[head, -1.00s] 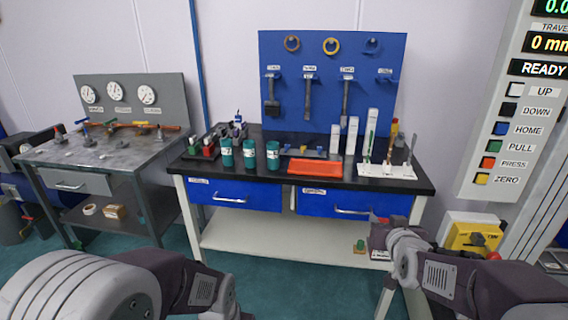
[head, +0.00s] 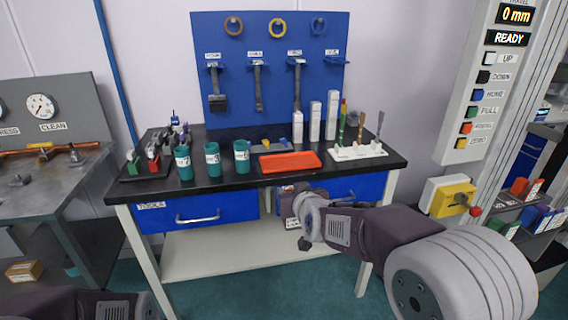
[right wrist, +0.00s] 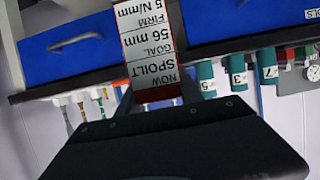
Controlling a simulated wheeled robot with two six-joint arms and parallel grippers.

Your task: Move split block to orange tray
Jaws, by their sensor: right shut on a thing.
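The orange tray (head: 290,161) lies flat on the black bench top, right of the teal cups, and looks empty. My right gripper (head: 291,204) is in front of the bench's drawers, below the tray's level. In the right wrist view it is shut on the split block (right wrist: 149,45), which carries a white label reading SPOILT, with a red part showing at its near end. In the head view the block is small and mostly hidden by the gripper. My left arm shows at the bottom left, with its gripper out of view.
Teal cups (head: 213,160) stand left of the tray. White upright blocks (head: 315,121) stand behind it, and a white rack (head: 357,152) with upright tools is at its right. The bench's front edge and blue drawers (head: 197,211) lie close to the right gripper.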

